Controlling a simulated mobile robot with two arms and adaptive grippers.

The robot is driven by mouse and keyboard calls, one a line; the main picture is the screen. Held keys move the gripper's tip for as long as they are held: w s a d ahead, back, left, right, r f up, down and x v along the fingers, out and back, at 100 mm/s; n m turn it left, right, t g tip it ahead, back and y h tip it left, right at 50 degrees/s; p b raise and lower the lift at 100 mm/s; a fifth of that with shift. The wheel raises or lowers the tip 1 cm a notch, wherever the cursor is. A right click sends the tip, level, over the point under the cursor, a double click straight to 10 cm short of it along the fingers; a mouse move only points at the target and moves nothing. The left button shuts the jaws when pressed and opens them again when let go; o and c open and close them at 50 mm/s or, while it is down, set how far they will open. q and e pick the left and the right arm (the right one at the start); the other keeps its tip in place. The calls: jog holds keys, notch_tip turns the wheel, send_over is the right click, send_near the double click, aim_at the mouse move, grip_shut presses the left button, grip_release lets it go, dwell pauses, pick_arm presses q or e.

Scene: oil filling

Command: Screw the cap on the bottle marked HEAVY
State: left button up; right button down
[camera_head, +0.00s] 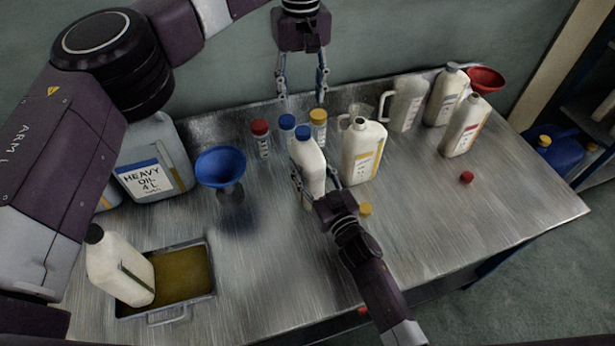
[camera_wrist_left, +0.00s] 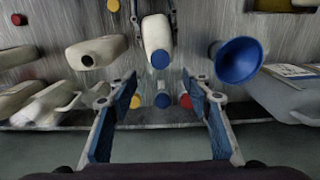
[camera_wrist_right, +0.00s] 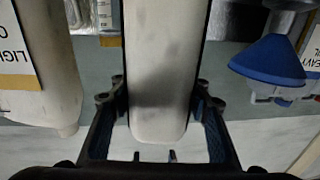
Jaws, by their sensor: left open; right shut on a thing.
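A white bottle (camera_head: 311,170) with a blue cap (camera_head: 303,132) on its top stands near the middle of the table; any HEAVY marking on it is hidden. My right gripper (camera_head: 322,188) is shut around this bottle's body, also seen in the right wrist view (camera_wrist_right: 160,105). My left gripper (camera_head: 301,92) is open and empty, behind and above the bottle, beyond the small vials. In the left wrist view the blue cap (camera_wrist_left: 160,60) lies ahead of the open fingers, apart from them. I cannot tell how tight the cap is.
A jug marked HEAVY OIL (camera_head: 153,165) and a blue funnel (camera_head: 221,168) are left. An uncapped bottle (camera_head: 361,155) stands close right. Small capped vials (camera_head: 262,138) stand behind. A yellow cap (camera_head: 366,209) and red cap (camera_head: 467,177) lie loose. A tray (camera_head: 207,303) is front left.

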pick_arm(q)
notch_tip(320, 180, up, 2)
jog(key=shift+r, duration=0.25)
pick_arm(e)
jog(key=c, duration=1)
grip_release()
jog(key=v, duration=1.2)
